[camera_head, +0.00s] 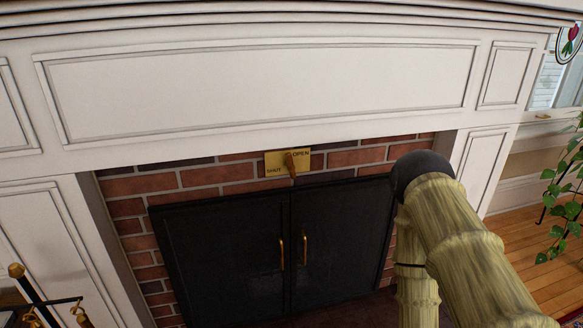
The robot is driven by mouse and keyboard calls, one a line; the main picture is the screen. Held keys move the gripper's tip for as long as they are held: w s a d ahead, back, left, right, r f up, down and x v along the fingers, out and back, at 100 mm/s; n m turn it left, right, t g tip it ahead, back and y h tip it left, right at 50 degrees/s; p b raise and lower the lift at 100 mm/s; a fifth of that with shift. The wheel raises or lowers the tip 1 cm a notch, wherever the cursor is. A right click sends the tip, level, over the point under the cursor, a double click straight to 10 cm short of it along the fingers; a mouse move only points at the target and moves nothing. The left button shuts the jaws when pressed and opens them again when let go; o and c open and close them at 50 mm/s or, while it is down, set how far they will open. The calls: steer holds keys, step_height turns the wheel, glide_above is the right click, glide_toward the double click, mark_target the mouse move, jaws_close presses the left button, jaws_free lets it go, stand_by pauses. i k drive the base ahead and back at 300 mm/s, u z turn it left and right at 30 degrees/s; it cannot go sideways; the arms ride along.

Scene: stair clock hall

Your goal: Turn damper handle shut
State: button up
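A brass damper plate (273,158) is fixed to the brick above the fireplace doors. It reads OPEN at its upper right and SHUT at its lower left. A small copper-brown damper handle (291,165) crosses the plate near its middle and hangs roughly downward, its lower end past the plate's bottom edge. From this angle I cannot tell its exact setting. My arm, with pale yellow-green ribbed links and a dark joint, fills the lower right. My gripper is outside the view, and nothing of mine is seen touching the handle.
Black double doors (225,255) with brass pulls close the fireplace below the plate. A white mantel (260,90) juts above. Brass-topped fire tools (17,271) stand at lower left. A leafy plant (570,195) hangs at right. Space before the plate looks clear.

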mark_target(290, 166)
steer(key=z, duration=0.05)
steer(key=k, duration=1.2)
steer(key=u, duration=0.45)
steer(key=i, duration=0.65)
steer(key=u, duration=0.05)
